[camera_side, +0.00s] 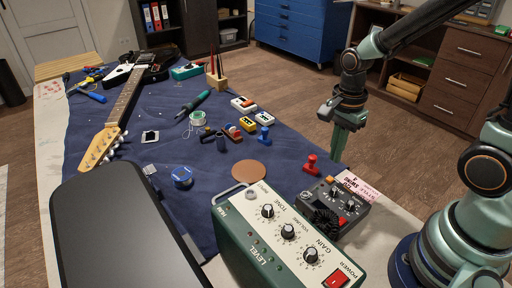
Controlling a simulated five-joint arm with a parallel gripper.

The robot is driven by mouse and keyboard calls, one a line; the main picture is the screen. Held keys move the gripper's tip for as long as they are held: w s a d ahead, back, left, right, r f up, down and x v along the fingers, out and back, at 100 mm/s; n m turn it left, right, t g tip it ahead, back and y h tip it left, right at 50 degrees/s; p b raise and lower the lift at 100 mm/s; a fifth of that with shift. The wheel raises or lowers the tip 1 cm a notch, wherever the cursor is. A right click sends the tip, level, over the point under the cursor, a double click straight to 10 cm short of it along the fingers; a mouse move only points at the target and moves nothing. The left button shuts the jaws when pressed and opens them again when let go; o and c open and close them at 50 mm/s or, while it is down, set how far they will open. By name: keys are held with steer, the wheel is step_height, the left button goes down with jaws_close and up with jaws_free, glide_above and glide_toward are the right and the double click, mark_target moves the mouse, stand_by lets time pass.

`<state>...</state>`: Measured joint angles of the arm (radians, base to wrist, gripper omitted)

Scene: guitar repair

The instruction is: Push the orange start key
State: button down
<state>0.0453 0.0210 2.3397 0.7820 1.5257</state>
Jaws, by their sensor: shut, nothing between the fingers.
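A dark control box (352,209) with knobs sits at the bench's right edge, behind the green amplifier. A small orange-red key (342,221) shows on its front part, and another small orange-red spot (329,180) shows at its back edge. I cannot tell for sure which one is the start key. My gripper (338,155) is shut and empty, pointing down. In the picture it is above and behind the box, clear of it. Its height over the bench is hard to judge.
A green amplifier (262,240) with knobs and a red power switch (335,278) stands in front of the box. A red peg-like piece (310,163) stands left of the box. A guitar (125,100) and several small tools lie on the blue mat (190,140).

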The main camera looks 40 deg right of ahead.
mark_target(330, 179)
steer(key=shift+f, duration=2.9)
steer(key=shift+s+f, duration=0.1)
steer(key=shift+f, duration=0.85)
steer(key=shift+r, duration=0.1)
step_height(330, 179, up, 14)
steer(key=shift+w+r, duration=0.2)
steer(key=shift+r, duration=0.05)
